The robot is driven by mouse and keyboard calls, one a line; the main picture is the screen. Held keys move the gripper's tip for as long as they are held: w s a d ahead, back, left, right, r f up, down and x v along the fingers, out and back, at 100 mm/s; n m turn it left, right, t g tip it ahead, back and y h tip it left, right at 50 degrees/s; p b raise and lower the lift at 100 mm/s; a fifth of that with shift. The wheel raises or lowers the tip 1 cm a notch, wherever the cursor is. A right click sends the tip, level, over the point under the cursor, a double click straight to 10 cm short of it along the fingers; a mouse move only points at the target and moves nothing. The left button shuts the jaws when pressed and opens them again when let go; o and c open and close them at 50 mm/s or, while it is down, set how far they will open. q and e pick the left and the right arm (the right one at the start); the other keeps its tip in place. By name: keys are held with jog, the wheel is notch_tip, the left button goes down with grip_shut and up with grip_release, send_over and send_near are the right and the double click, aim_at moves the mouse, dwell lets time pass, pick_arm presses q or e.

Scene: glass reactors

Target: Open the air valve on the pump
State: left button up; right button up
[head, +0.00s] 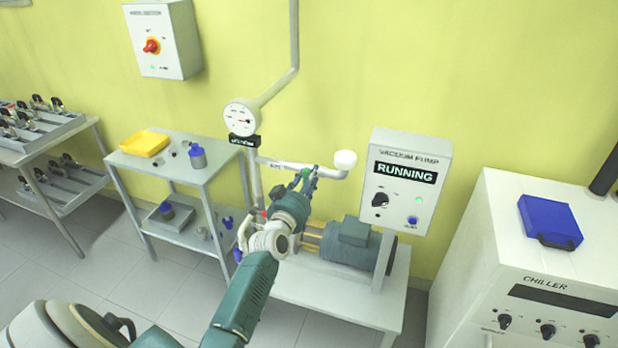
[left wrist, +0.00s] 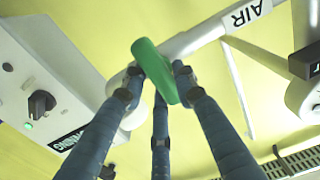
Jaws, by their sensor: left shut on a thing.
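The vacuum pump (head: 350,247) stands on a low white table, its motor teal. A white air pipe (head: 270,163) runs above it to a white round cap (head: 345,159). The green valve handle (left wrist: 155,70) lies crosswise to the pipe in the left wrist view, near the AIR label (left wrist: 245,14). My left gripper (head: 306,176) reaches up to the pipe, its blue fingers (left wrist: 158,85) shut on the green handle. In the head view the gripper mostly hides the handle. My right gripper is out of view.
The pump control box (head: 408,185) reads RUNNING, right of the gripper. A gauge (head: 241,117) hangs on the wall pipe to the left. A cart (head: 185,172) stands left, a chiller (head: 530,270) right.

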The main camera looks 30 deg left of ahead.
pick_arm(q)
jog(key=shift+a+n, duration=0.1)
jog(key=shift+n, duration=0.2)
jog(key=shift+c, duration=0.2)
jog(key=shift+a+r+n, duration=0.1)
jog(key=shift+n, duration=0.8)
jog(key=n, duration=0.5)
jog(key=shift+s+a, duration=0.1)
jog(key=shift+a, duration=0.2)
jog(key=n, duration=0.3)
jog(key=n+b, duration=0.1)
jog(key=shift+a+n, duration=0.25)
jog(key=shift+n, duration=0.15)
jog(key=shift+s+a+f+n, duration=0.1)
jog(key=shift+f+n, duration=0.1)
jog(key=shift+n, duration=1.05)
jog(key=shift+s+a+f+n, duration=0.1)
jog(key=shift+f+n, duration=0.1)
jog(key=shift+n, duration=1.05)
jog(key=o, duration=1.2)
jog(key=shift+c, duration=0.2)
